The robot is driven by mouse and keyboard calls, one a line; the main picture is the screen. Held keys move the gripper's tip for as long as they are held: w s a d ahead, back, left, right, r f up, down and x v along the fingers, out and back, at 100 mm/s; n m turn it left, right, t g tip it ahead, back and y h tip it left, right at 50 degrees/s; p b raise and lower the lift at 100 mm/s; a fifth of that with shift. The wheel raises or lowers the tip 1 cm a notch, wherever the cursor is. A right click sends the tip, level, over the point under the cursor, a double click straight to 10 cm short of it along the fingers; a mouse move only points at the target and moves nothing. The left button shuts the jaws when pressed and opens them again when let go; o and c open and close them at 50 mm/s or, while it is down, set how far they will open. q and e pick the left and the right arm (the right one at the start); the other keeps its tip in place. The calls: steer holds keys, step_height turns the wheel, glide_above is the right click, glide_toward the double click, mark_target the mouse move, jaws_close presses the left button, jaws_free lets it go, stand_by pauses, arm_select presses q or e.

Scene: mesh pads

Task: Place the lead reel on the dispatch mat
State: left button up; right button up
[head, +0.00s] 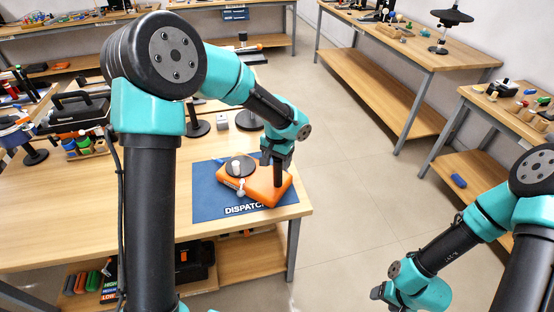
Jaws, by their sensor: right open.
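The lead reel (262,188) looks like a flat orange body with a dark round disc (240,166) on top and a small pale knob at its front. It lies on the blue dispatch mat (206,203), covering part of the white lettering, near the table's right front corner. My left gripper (278,184) points down at the right part of the reel, its dark fingers overlapping the orange body. I cannot tell whether they grip it, touch it or stand open.
Dark round-based stands (198,127) and a small grey block (222,121) stand behind the mat. A black toolbox (78,112) and coloured jars are on the left. My left arm hides part of the table. Open floor (345,215) lies to the right, before other benches.

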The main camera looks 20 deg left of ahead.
arm_select(q)
steer(key=shift+r, duration=0.1)
step_height(320, 180, up, 12)
steer(key=shift+f, duration=0.1)
stand_by(0.7)
stand_by(0.5)
